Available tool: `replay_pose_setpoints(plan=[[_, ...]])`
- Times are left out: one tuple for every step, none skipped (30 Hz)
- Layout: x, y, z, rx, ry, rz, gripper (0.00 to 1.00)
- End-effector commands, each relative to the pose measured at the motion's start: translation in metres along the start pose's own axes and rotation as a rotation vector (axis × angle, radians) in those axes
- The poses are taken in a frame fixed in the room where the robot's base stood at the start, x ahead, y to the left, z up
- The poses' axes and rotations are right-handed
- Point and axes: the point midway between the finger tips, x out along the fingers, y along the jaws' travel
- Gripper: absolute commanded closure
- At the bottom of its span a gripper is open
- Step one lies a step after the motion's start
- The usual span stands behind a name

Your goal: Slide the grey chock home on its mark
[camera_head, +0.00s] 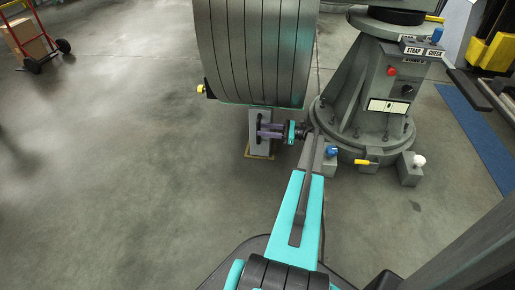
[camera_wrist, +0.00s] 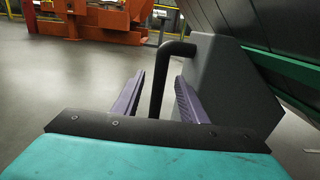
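The grey chock (camera_head: 258,119) stands on the floor under the lower edge of the big steel coil (camera_head: 255,50), at the end of my arm. In the wrist view it is a dark grey block (camera_wrist: 228,85) with a bent black handle (camera_wrist: 157,85). My gripper (camera_head: 270,131) reaches the chock from the right in the head view. In the wrist view its two purple fingers (camera_wrist: 158,98) are apart, with the handle upright between them and gaps on both sides. A thin yellow mark (camera_head: 259,156) shows on the floor at the chock's base, partly hidden by it.
A grey machine pedestal (camera_head: 372,100) with a red button stands close right of my gripper. Its foot carries blue, yellow and white knobs. A red hand truck (camera_head: 35,62) with a box stands far left. The floor left of the chock is clear. Orange machinery (camera_wrist: 90,22) is in the wrist view's background.

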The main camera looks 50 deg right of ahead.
Motion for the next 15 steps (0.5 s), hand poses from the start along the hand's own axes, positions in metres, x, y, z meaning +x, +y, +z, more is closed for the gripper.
replay_pose_setpoints(plan=[[-0.010, 0.000, -0.003, 0.000, 0.000, -0.002, 0.61], [-0.015, 0.000, -0.003, 0.000, 0.001, -0.003, 0.61], [-0.021, 0.000, -0.004, 0.000, 0.001, -0.003, 0.61], [-0.026, 0.000, -0.004, 0.000, 0.001, -0.002, 0.61], [-0.030, 0.000, -0.004, -0.001, 0.000, -0.002, 0.61], [-0.037, 0.000, -0.004, -0.001, 0.000, -0.002, 0.61], [-0.042, 0.000, -0.004, -0.001, 0.000, -0.003, 0.61], [-0.045, 0.000, -0.003, -0.002, 0.000, -0.003, 0.61], [-0.049, -0.001, -0.003, -0.002, 0.000, -0.002, 0.61], [-0.052, -0.001, -0.003, -0.002, 0.000, -0.002, 0.61], [-0.055, -0.001, -0.002, -0.002, 0.000, -0.001, 0.61], [-0.059, 0.000, -0.002, -0.002, -0.001, -0.001, 0.61], [-0.061, 0.000, -0.002, -0.002, -0.001, -0.001, 0.61], [-0.063, 0.000, -0.002, -0.002, -0.001, -0.001, 0.61], [-0.065, 0.000, -0.001, -0.001, -0.001, -0.001, 0.61]])
